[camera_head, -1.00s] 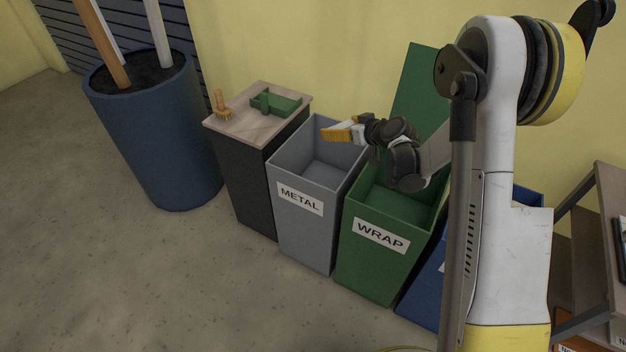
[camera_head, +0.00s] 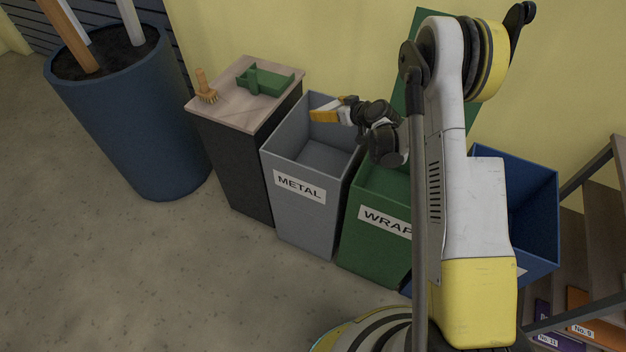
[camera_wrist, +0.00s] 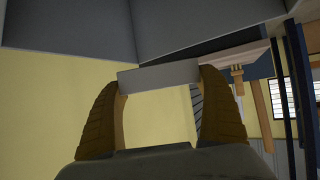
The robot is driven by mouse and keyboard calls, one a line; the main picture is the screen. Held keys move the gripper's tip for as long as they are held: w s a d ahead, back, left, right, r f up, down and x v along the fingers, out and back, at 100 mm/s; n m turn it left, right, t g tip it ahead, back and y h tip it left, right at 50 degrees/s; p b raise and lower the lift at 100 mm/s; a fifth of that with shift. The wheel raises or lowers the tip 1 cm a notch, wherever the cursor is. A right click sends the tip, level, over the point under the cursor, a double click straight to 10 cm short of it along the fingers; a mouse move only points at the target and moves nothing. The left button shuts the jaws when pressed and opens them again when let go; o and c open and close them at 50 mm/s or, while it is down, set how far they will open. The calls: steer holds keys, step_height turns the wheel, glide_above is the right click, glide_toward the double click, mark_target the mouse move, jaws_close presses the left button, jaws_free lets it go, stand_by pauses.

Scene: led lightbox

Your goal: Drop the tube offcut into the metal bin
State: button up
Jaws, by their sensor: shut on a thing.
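The metal bin (camera_head: 300,222) is an open grey box labelled METAL, left of the green WRAP bin. My gripper (camera_head: 318,116) is over its mouth, towards the back rim. In the wrist view, both dark yellow fingers are shut on the tube offcut (camera_wrist: 158,75), a short plain grey piece lying crosswise between the fingertips. The grey bin walls show beyond it at the top of that view. I cannot make out the offcut in the head view.
The green WRAP bin (camera_head: 376,240) and a blue bin (camera_head: 532,215) stand to the right. A dark cabinet (camera_head: 232,160) left of the metal bin carries a brush (camera_head: 206,88) and a green tray (camera_head: 268,80). A blue barrel (camera_head: 135,125) holds poles further left.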

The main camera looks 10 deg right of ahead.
steer(key=shift+f, duration=0.85)
steer(key=o, duration=1)
steer(key=v, duration=1.2)
